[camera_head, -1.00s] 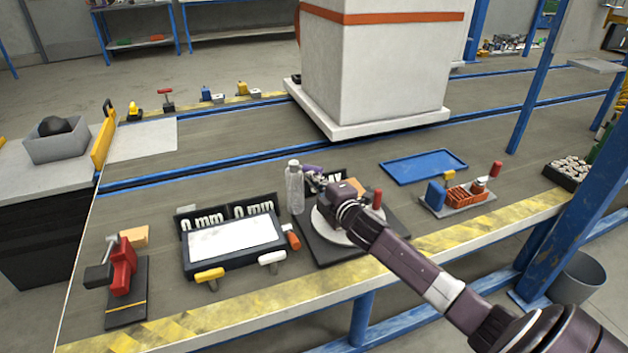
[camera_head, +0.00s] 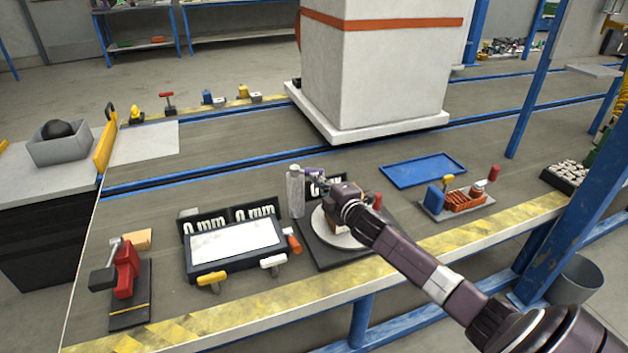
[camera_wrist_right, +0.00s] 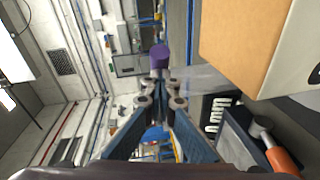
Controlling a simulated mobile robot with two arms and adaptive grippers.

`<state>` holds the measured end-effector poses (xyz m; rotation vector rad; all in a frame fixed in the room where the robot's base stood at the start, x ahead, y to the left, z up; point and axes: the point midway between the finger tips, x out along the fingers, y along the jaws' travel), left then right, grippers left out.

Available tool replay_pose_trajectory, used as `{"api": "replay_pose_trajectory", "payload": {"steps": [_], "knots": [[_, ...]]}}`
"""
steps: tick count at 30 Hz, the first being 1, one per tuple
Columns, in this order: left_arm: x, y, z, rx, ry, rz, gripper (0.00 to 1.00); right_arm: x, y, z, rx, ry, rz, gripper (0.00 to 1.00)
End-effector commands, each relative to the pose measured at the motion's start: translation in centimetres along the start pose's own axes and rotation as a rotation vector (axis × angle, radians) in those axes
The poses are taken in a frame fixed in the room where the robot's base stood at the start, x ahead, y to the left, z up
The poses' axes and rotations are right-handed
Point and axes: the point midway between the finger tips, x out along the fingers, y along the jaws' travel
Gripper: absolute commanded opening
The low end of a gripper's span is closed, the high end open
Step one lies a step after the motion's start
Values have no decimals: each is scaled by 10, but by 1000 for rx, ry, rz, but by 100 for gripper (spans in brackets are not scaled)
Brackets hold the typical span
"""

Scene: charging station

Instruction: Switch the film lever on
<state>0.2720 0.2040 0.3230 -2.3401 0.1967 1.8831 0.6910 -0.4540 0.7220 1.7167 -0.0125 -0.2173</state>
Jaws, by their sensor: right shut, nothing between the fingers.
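A purple-topped lever (camera_head: 314,172) stands behind the turntable, beside a clear upright film roll (camera_head: 296,192); I take it for the film lever. In the right wrist view the purple knob (camera_wrist_right: 160,56) is straight ahead of my fingertips. My right gripper (camera_head: 318,183) is shut and empty, reaching over the turntable (camera_head: 328,232) toward the lever. In the right wrist view the fingertips (camera_wrist_right: 160,88) overlap the area just below the knob; I cannot tell whether they touch it. The gripper partly hides the lever's base. My left gripper is not in view.
A cardboard box (camera_wrist_right: 240,40) on the turntable is close to my right gripper. Left of it stand a dark display unit (camera_head: 190,262) and an orange-handled lever (camera_head: 292,241). A red knob (camera_head: 378,201) and blue tray (camera_head: 422,169) lie to the right.

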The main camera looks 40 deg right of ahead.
Motion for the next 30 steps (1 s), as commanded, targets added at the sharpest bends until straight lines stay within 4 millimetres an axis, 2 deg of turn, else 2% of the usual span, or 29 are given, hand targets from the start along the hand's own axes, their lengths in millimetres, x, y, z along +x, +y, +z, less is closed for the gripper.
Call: {"api": "replay_pose_trajectory", "payload": {"steps": [1, 11, 16, 20, 30], "knots": [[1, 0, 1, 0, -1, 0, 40, 2, 6, 9, -5, -16, 5, 0], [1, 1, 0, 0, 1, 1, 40, 2, 8, 12, -9, -23, 8, 0], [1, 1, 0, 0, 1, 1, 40, -6, 7, 12, -12, -22, 6, 0], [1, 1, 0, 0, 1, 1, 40, -22, 5, 10, -12, -18, 4, 0], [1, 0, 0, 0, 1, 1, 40, -81, 2, 1, -6, -5, 2, 0]]}}
